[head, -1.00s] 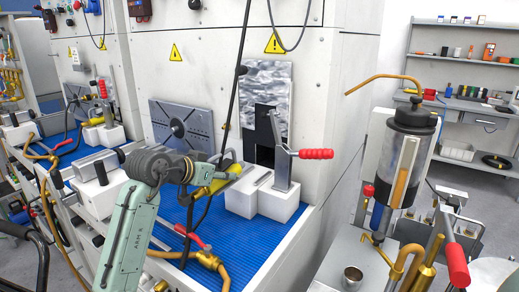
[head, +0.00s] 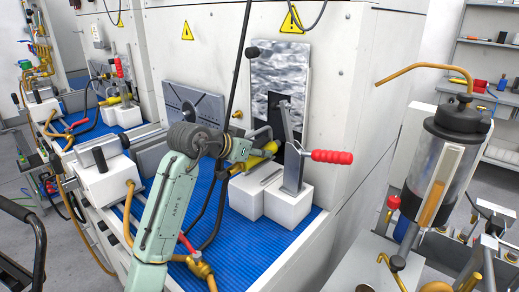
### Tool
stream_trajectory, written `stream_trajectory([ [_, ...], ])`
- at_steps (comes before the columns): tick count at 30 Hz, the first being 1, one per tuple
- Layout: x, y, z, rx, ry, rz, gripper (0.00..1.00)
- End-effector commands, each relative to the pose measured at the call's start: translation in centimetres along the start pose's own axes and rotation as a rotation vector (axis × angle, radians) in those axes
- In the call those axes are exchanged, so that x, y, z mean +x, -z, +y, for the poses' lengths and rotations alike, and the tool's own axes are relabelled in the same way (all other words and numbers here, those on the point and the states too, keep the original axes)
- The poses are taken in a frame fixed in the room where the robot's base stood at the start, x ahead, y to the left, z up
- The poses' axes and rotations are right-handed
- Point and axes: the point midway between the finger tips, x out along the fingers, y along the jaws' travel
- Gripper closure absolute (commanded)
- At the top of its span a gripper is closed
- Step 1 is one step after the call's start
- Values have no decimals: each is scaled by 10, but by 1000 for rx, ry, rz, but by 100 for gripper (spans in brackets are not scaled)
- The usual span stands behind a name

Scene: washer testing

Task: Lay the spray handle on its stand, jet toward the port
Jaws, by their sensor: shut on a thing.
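The spray handle (head: 257,160) is yellow, with a dark hose hanging from its left end. The stand carries an upright metal lever clamp with a red grip (head: 331,157). Behind it is the port, a dark opening (head: 271,112) in a mottled metal plate (head: 281,65), partly hidden by the clamp.
A blue ribbed mat (head: 255,245) covers the bench around the stand. A brass valve with a red lever (head: 194,262) sits in front. A black hanging rod or cable (head: 236,70) passes close to my gripper.

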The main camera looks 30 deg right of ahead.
Motion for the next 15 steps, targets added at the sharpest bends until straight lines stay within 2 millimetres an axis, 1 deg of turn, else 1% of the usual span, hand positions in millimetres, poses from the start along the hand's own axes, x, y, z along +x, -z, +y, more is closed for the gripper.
stream_trajectory([
  [8, 14, 0, 0, 1, 0, 1, 100],
  [15, 32, -2, 0, 0, 0, 2, 100],
])
